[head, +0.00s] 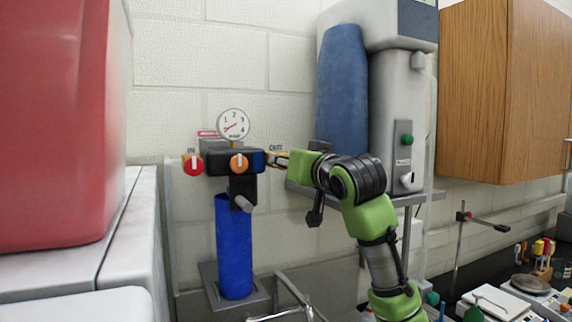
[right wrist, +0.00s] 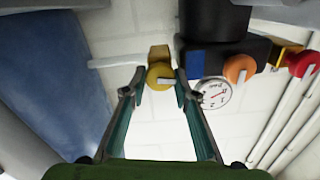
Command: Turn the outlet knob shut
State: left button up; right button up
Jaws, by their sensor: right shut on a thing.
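The outlet knob is yellow with a white pointer mark; in the right wrist view the knob (right wrist: 160,74) sits between my fingertips. Its pointer lies roughly level in that view. In the head view it is mostly hidden by my right gripper (head: 275,161), beside the "OUT" label (head: 276,148). My right gripper (right wrist: 156,90) is shut on this knob, one finger on each side. The knob belongs to a dark filter head (head: 222,160) above a blue cylinder (head: 234,250). My left gripper is not in view.
An orange knob (head: 239,164) and a red inlet knob (head: 193,165) sit left of the outlet. A round gauge (head: 233,124) is above. A grey unit (head: 398,110) with a blue tank (head: 342,90) hangs to the right. A red container (head: 55,120) stands at far left.

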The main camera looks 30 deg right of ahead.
jog(key=shift+d+f+m+b, duration=0.1)
jog(key=shift+m+b, duration=0.45)
jog(key=shift+m, duration=3.35)
jog(key=shift+d+f+m+b, duration=0.1)
jog(key=shift+m+b, duration=0.45)
jog(key=shift+m, duration=3.35)
jog(key=o, duration=1.1)
jog(key=shift+c, duration=0.2)
jog(key=shift+s, duration=0.1)
jog(key=s, duration=1.2)
jog(key=shift+a, duration=0.25)
